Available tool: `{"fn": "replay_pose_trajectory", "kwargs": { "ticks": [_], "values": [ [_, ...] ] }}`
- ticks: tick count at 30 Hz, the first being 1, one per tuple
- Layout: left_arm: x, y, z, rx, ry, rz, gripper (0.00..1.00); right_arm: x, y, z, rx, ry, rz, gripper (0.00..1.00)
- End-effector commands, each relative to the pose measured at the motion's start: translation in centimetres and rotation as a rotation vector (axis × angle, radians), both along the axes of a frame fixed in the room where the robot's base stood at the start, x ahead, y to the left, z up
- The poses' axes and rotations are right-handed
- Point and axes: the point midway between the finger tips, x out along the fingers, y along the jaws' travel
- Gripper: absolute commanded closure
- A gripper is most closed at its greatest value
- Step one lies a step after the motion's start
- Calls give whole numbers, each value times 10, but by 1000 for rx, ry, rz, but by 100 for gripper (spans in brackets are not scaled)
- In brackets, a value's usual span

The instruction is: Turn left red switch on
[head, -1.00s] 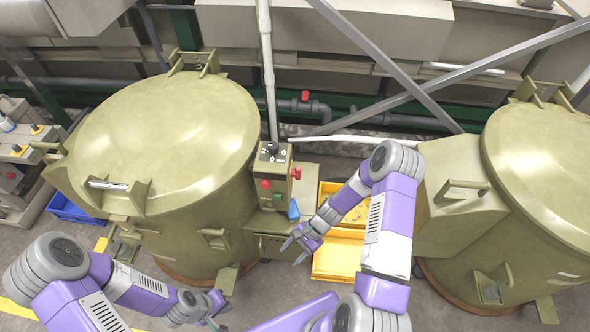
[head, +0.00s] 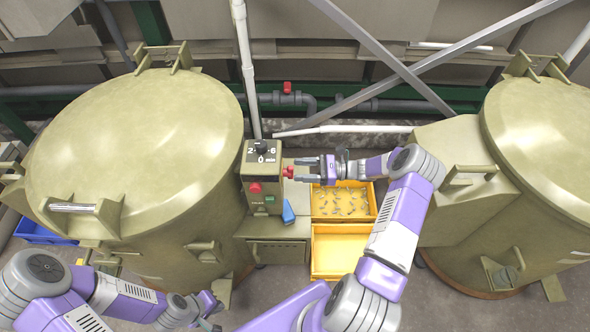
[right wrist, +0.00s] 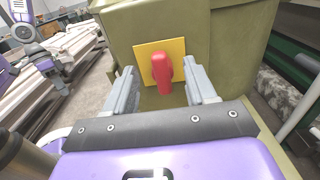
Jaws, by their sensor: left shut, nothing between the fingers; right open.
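A grey-green control box (head: 260,178) stands beside the left barrel. A red switch (head: 288,172) sticks out of its right side. In the right wrist view this red switch (right wrist: 164,72) is a handle on a square yellow plate (right wrist: 150,52), pointing downward. My right gripper (head: 303,170) is open, facing the switch from the right. In the right wrist view its two fingers (right wrist: 160,82) stand to either side of the handle; contact cannot be told. My left gripper (head: 212,312) is shut and empty at the bottom left, away from the box.
Yellow bins (head: 340,228) stand below my right arm, one with small parts. The left barrel (head: 135,150) and right barrel (head: 545,160) flank the space.

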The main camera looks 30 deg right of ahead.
Motion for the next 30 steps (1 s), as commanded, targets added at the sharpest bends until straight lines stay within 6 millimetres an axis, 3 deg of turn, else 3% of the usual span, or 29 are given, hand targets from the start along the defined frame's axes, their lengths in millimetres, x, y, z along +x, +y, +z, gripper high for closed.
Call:
{"fn": "replay_pose_trajectory", "kwargs": {
  "ticks": [6,15,26,30],
  "values": [
    [0,0,-3,0,0,0,100,11,18,-1,-2,0,1,44],
    [0,0,-3,0,0,0,100,12,21,-1,-2,0,0,44],
    [0,0,-3,0,0,0,100,12,21,-1,-2,0,1,99],
    [0,0,-3,0,0,0,100,12,21,-1,-4,-2,1,100]
  ]
}}
